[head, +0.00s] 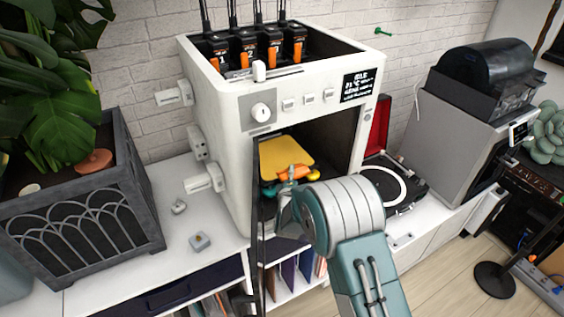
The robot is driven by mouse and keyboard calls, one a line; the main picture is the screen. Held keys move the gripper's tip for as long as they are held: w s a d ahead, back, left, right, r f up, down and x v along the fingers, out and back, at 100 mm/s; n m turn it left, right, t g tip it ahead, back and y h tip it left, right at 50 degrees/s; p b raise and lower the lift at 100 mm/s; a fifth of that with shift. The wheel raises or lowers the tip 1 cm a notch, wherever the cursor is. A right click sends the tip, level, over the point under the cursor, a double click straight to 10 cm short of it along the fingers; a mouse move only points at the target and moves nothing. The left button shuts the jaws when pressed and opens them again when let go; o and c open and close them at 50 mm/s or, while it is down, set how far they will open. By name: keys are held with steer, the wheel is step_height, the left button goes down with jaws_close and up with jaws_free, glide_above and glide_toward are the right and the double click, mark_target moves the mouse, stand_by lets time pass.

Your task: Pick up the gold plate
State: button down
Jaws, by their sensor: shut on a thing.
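The gold plate (282,155) is a flat yellow sheet with rounded corners. It is inside the open front chamber of the white machine (222,115), and its far part is in clear view. My gripper (288,184) reaches into the chamber from the front, at the plate's near edge. It is shut on the plate, though my arm hides much of the jaws and the exact contact. Small orange and green pieces (294,172) show between the plate and my wrist; I cannot tell what they belong to.
The chamber walls close in around my gripper. A turntable-like device (394,186) stands to the right, with a grey machine (459,130) beyond it. A dark planter (83,210) stands at left. Small items (199,242) lie on the white cabinet top, which has bare room around them.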

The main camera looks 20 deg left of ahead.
steer(key=shift+f, duration=0.1)
step_height(320, 180, up, 10)
steer(key=shift+r, duration=0.1)
stand_by(0.3)
